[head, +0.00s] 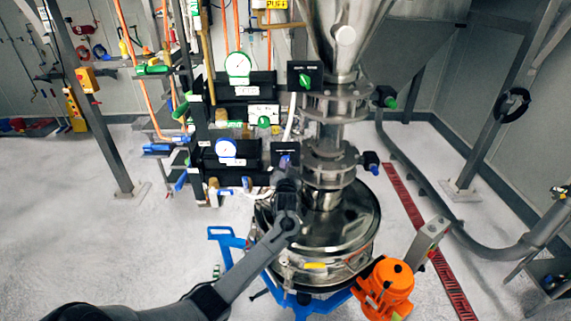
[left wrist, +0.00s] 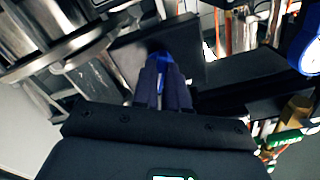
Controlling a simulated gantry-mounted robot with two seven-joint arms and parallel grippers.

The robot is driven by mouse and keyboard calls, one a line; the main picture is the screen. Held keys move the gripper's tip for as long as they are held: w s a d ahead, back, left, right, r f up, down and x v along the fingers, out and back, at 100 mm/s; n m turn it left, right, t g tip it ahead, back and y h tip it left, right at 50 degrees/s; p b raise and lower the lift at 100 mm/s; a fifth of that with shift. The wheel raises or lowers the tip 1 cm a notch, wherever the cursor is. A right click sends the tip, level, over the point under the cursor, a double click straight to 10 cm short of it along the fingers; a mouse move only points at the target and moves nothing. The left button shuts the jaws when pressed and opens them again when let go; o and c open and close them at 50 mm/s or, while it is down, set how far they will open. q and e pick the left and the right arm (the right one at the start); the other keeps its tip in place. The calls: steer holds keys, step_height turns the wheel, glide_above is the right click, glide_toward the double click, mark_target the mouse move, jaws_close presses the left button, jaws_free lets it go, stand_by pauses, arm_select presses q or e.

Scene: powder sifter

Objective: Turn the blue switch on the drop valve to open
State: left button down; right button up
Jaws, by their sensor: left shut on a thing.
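The blue switch (head: 285,160) sits on a small black box beside the lower metal valve section (head: 329,168). In the left wrist view the blue switch (left wrist: 159,58) shows just beyond my fingertips, against the dark box face (left wrist: 135,50). My left gripper (head: 286,173) reaches up to it from below, and in the left wrist view its fingers (left wrist: 164,82) are closed around the switch. The fingers hide most of the switch, so I cannot tell its exact angle. My right gripper is not in view.
A green switch (head: 305,81) sits on a similar box above. Pressure gauges (head: 238,65) and hoses crowd the left side. The round steel sifter (head: 340,235) stands below, with an orange motor (head: 386,286) at its lower right. The floor at left is mostly clear.

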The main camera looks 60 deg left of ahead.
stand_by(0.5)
arm_select(q)
steer(key=c, duration=1.2)
jaws_free()
steer(key=shift+o, duration=0.2)
steer(key=shift+d, duration=0.1)
steer(key=b+v, duration=0.2)
steer(key=v, duration=0.8)
steer(key=shift+s+d+b, duration=0.25)
steer(key=shift+d+b, duration=0.05)
steer(key=shift+b, duration=0.1)
